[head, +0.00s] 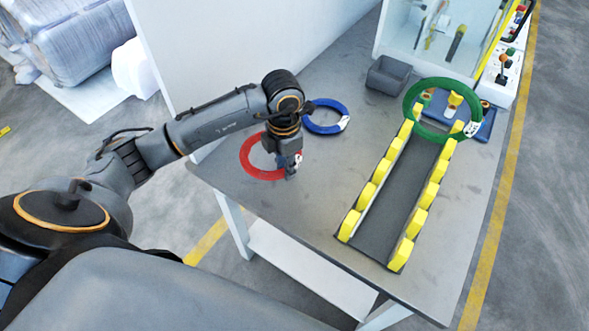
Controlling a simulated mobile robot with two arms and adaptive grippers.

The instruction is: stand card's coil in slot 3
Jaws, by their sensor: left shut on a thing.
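A red coil (246,160) lies flat, or nearly so, at the left part of the table. My left gripper (291,172) points down at its right side and is shut on its rim, near a white tag. Whether the coil touches the table is hard to tell. A blue coil (322,129) with a white tag lies flat just behind. A green coil (409,97) stands at the far end of the slotted rack (392,205), whose two rows of yellow blocks form the slots. The nearer slots are empty. No card can be made out clearly. My right gripper is out of view.
The grey table (320,190) has clear room between the red coil and the rack. A grey bin (387,76) stands at the back. A blue item (486,124) lies behind the green coil. A clear-walled case (440,35) and a control box (502,75) are farther back.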

